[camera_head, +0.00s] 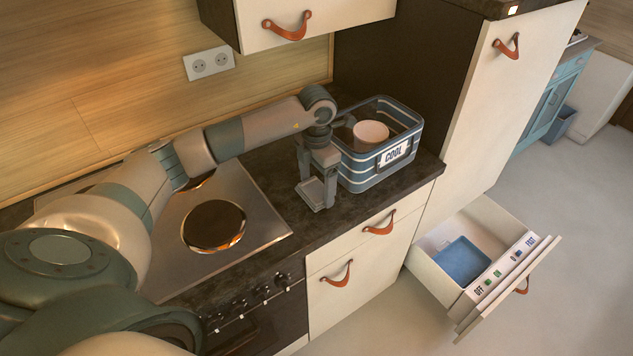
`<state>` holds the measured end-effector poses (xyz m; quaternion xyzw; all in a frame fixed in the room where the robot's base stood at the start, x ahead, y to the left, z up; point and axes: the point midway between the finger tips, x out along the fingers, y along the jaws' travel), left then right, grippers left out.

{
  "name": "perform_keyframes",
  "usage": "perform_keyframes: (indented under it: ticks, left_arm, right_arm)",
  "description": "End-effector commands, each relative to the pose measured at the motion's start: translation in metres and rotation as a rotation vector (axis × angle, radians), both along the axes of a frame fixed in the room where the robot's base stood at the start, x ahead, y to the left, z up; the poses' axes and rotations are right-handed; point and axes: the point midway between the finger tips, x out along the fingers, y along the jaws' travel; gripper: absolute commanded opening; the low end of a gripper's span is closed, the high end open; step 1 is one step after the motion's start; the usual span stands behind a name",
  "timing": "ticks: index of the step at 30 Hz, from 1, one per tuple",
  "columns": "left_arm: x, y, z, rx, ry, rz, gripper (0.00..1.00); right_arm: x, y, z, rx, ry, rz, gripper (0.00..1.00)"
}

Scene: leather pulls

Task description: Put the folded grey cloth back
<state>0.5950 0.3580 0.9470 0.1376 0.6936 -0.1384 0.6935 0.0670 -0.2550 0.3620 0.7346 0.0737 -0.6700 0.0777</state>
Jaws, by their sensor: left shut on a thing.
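My left gripper (317,196) points down over the dark worktop, just left of the blue striped bin marked COOL. It is shut on a small flat grey thing between its fingers, which looks like the folded grey cloth (313,187); its grey is close to that of the fingers, so its outline is hard to make out. I see no other grey cloth. My right gripper is not in view.
The striped bin (366,178) holds a pale pink round vessel (371,133). A steel hob (262,212) lies to the left. An open drawer (430,278) at the lower right holds a blue flat thing (462,262). A wall cabinet (340,18) hangs above. The front worktop strip is clear.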

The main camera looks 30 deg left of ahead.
Motion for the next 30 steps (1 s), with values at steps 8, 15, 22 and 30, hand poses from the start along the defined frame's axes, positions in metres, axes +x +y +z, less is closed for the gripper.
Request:
perform_keyframes:
  ticks: [8, 15, 22, 30]
  left_arm:
    - [-0.0001, 0.0003, -0.0041, 0.000, 0.000, 0.000, 0.56]
    - [0.0001, 0.0004, -0.0064, 0.001, 0.000, 0.000, 0.89]
    - [0.0000, 0.0004, -0.0064, 0.001, 0.000, 0.000, 0.96]
    - [-0.0002, 0.0004, -0.0017, 0.000, 0.000, 0.000, 0.96]
  right_arm:
    - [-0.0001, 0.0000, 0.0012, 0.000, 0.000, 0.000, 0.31]
    - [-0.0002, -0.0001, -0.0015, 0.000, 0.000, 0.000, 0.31]
    - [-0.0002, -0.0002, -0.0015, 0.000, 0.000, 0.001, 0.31]
    - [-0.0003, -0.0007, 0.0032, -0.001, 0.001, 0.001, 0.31]
